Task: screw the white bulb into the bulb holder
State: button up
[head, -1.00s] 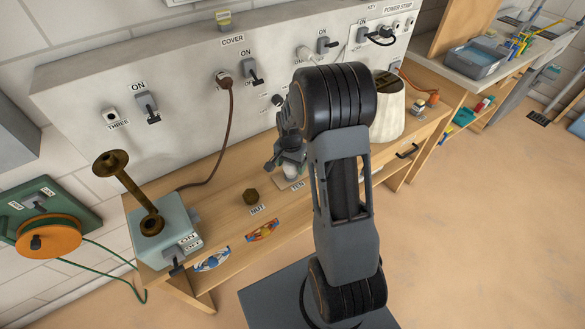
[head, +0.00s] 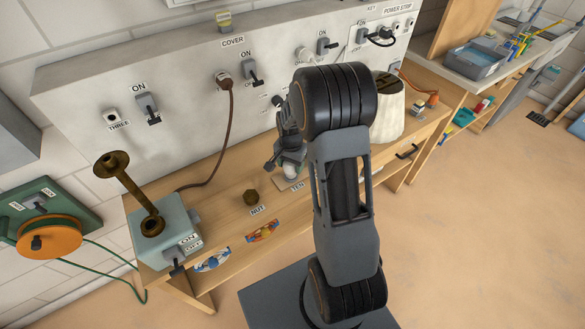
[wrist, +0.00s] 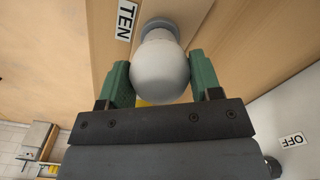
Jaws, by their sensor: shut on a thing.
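The white bulb (wrist: 160,72) sits between the two green fingers of my gripper (wrist: 161,85) in the wrist view, and the gripper is shut on it. The bulb's far end meets the round grey bulb holder (wrist: 160,24), and how deep it sits there is hidden. In the head view my gripper (head: 284,158) is over the workbench beside the TEN label, with the bulb (head: 291,171) low at its tip. My arm covers part of this area.
A brass nut (head: 251,197) lies on the bench (head: 227,215) left of the gripper. A grey-blue box (head: 168,240) with a brass horn stands farther left. The switch wall (head: 185,85) rises close behind.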

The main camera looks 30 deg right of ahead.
jog(key=shift+r+p, duration=0.35)
jog(key=shift+r, duration=0.2)
jog(key=shift+r+p, duration=0.7)
jog(key=shift+r, duration=0.3)
